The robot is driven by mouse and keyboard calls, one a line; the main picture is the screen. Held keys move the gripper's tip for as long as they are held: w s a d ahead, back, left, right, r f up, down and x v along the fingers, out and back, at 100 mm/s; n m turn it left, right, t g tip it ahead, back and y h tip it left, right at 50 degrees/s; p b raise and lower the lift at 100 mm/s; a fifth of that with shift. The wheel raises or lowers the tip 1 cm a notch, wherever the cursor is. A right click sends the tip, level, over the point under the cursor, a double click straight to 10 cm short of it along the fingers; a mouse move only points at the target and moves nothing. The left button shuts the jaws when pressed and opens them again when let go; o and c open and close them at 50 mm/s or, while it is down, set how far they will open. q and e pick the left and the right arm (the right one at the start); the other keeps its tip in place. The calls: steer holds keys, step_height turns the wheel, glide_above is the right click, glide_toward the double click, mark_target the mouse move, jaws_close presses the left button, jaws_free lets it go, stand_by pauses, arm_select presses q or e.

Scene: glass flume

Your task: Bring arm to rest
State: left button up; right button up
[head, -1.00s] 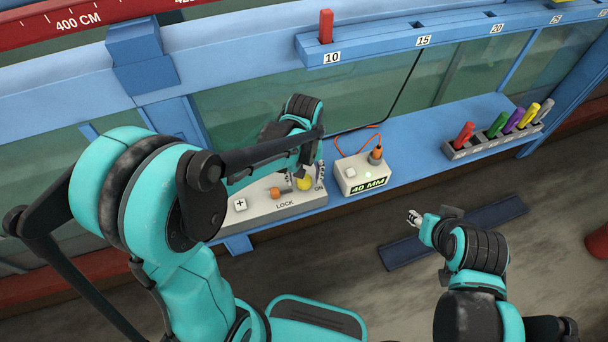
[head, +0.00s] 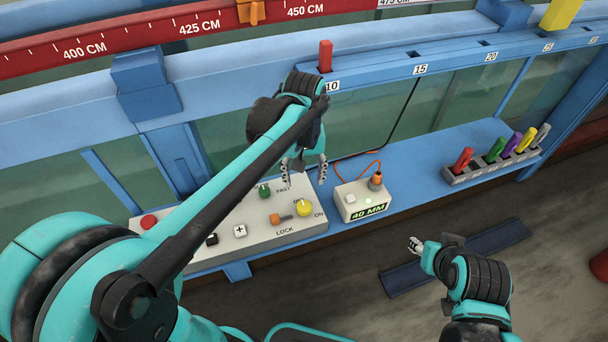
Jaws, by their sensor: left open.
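My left gripper (head: 305,172) is open and empty. It hangs above the back right part of the control panel (head: 262,243), with its two fingertips apart and pointing down. My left arm crosses the picture from the lower left and hides part of the panel. The panel carries a yellow knob (head: 304,207), an orange lever (head: 281,219) by LOCK, a green knob (head: 264,191) and a red button (head: 148,221). My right gripper (head: 415,244) is at the lower right, over the floor and clear of the bench. Its fingers are too small to tell if they are apart.
A small box reading 40 MM (head: 362,200) stands right of the panel on the blue shelf (head: 415,165). A rack (head: 490,167) of coloured pegs stands further right. A red peg (head: 325,56) stands in the rail at 10. The floor at lower right is mostly open.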

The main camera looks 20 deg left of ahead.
stand_by(0.4)
arm_select(q)
steer(key=s+a+f+m+t+b, duration=0.4)
steer(key=s+a+f+t, duration=0.1)
steer(key=s, duration=0.5)
steer(key=shift+s+f+t, duration=0.2)
steer(key=shift+f+t, duration=0.55)
steer(key=shift+t, duration=0.35)
